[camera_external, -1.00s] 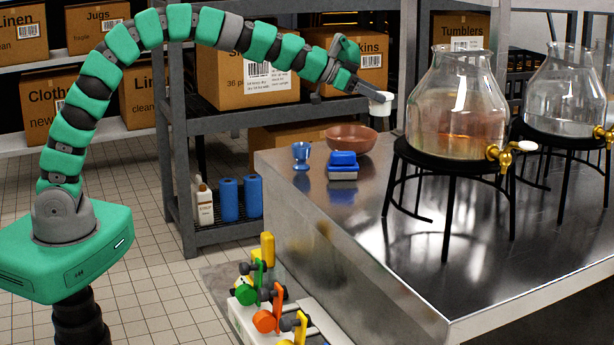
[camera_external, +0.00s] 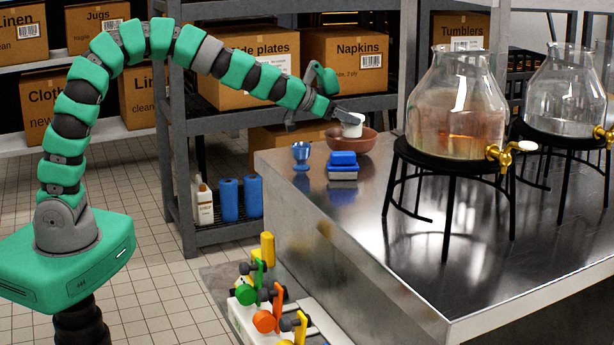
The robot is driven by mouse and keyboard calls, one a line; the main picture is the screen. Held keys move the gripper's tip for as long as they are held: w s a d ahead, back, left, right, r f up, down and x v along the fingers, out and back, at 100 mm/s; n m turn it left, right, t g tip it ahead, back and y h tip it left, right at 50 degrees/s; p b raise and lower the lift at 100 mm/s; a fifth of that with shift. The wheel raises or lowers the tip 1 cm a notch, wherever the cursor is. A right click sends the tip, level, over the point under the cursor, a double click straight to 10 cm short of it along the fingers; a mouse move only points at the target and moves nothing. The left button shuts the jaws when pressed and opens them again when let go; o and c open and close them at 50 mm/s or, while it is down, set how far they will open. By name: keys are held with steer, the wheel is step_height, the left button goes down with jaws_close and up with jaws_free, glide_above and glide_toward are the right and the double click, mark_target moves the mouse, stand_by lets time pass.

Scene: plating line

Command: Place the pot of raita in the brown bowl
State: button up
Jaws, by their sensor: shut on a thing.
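The pot of raita (camera_external: 353,128) is a small white pot held at the end of my green arm. My gripper (camera_external: 347,117) is shut on it. The brown bowl (camera_external: 362,143) stands on the steel table near its far left corner. The pot overlaps the bowl's back rim and inside in the picture, at or just above the bowl. I cannot tell whether the pot touches the bowl's bottom.
A blue cup (camera_external: 301,155) and a blue block-shaped item (camera_external: 343,165) stand in front of the bowl on the steel table (camera_external: 400,260). A glass dispenser (camera_external: 456,110) on a black stand (camera_external: 445,160) is to the right. Shelving with boxes is behind.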

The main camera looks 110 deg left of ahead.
mark_target(342, 128)
steer(key=shift+f+b, duration=0.95)
steer(key=shift+f, duration=1.05)
steer(key=shift+f, duration=0.15)
steer(key=o, duration=1)
steer(key=shift+r, duration=0.25)
steer(key=p+v, duration=0.2)
steer(key=v, duration=1)
steer(key=shift+d+f, duration=0.1)
steer(key=shift+f, duration=0.05)
